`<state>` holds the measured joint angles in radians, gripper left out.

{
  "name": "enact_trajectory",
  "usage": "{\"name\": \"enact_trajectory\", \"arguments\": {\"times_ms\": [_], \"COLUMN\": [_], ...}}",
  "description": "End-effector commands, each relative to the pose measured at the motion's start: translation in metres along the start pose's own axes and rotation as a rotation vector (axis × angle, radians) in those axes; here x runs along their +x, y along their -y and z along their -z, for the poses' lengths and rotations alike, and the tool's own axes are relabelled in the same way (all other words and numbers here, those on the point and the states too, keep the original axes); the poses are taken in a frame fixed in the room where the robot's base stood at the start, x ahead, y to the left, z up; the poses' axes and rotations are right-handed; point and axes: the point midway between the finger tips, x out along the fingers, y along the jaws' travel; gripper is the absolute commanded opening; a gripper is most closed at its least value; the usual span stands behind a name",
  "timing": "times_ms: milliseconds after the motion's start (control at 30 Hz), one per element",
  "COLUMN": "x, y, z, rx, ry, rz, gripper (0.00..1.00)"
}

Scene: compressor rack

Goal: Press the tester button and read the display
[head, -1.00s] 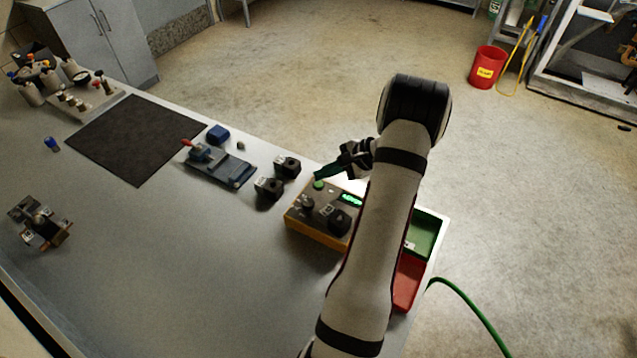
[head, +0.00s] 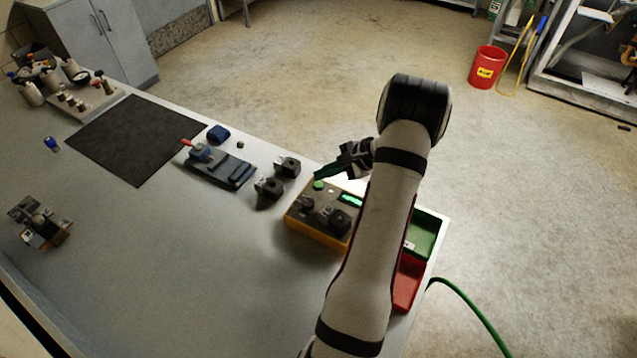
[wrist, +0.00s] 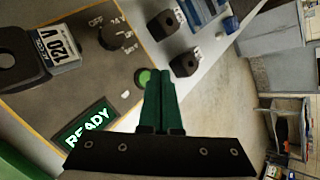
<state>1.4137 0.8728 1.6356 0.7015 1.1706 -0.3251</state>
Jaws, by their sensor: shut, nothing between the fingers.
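The tester (head: 312,232) is a box with a yellow-orange edge and a grey top, at the bench's far edge. Its round green button (head: 319,184) also shows in the wrist view (wrist: 143,77), partly behind my fingertips. Its lit display (head: 352,199) reads "READY" in the wrist view (wrist: 87,127). My gripper (head: 317,177) is shut and empty, its green fingers (wrist: 161,73) together at the button. I cannot tell whether the tips touch it. A dial (wrist: 112,36) with "OFF" and a black block labelled "120 V" (wrist: 66,47) are on the tester's top.
Two black blocks (head: 268,188) stand left of the tester. Green (head: 427,233) and red (head: 408,284) bins are at its right, partly behind my arm. A blue-grey fixture (head: 230,171) and a dark mat (head: 135,137) lie further left.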

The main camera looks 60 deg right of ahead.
Motion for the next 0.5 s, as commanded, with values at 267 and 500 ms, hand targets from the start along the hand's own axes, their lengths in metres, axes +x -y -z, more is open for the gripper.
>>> {"name": "enact_trajectory", "arguments": {"times_ms": [267, 500], "x": [0.0054, 0.0058], "y": [-0.0041, -0.0044], "z": [0.0042, 0.0045], "rx": [0.001, 0.0], "ry": [0.0, 0.0], "rz": [0.0, 0.0], "gripper": [0.0, 0.0]}}
